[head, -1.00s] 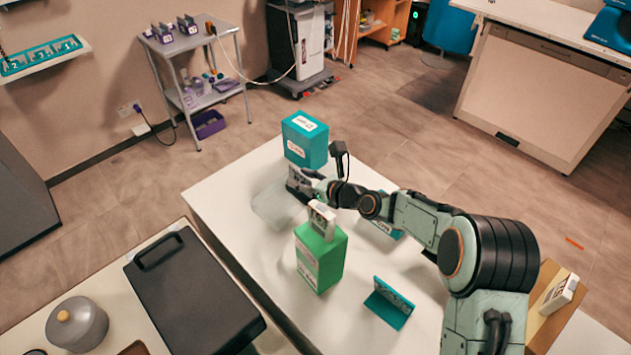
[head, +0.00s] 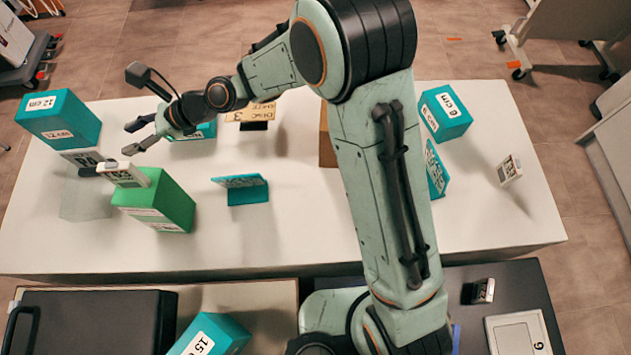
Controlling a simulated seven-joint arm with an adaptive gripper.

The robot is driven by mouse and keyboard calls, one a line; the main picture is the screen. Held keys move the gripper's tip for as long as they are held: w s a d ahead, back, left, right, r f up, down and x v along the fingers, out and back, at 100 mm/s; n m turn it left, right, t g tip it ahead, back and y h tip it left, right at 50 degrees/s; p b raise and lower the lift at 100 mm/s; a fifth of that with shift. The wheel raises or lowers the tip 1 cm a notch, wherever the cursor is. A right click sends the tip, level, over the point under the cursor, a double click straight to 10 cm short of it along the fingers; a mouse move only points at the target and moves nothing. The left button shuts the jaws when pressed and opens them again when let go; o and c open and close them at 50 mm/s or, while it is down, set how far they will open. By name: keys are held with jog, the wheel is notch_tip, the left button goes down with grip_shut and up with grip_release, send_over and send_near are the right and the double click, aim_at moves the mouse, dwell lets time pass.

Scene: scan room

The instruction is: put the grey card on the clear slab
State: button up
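A grey card (head: 80,156) with a black-and-white label is at the left of the white table, just in front of the teal 12 cm block. The clear slab (head: 84,203) is a faint see-through plate on the table just below it in the picture. The card appears at the slab's far end; its lower edge is partly hidden, so I cannot tell exactly how it rests. My gripper (head: 133,138) is open and looks empty, to the right of the card and apart from it, above and behind the green block.
The teal 12 cm block (head: 62,122) stands behind the card. The green block (head: 162,203) carries a whitish labelled piece (head: 122,174) close to the slab's right side. A teal angled sign (head: 245,190) stands farther right. The table's middle front is clear.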

jog(key=s+d+r+n+t+h, duration=0.15)
jog(key=d+n+h, duration=0.35)
jog(key=d, duration=0.7)
jog(key=s+d+r+n+h, duration=0.1)
jog(key=s+d+n+h, duration=0.25)
jog(key=d+n, duration=0.55)
jog(key=s+d+n+g+h, duration=0.1)
jog(key=s+d+n+h, duration=0.2)
jog(key=s+d, duration=0.9)
jog(key=shift+s+d+r+n+g, duration=0.3)
jog(key=shift+d+n, duration=0.2)
jog(key=shift+d, duration=0.75)
jog(key=shift+h, duration=0.25)
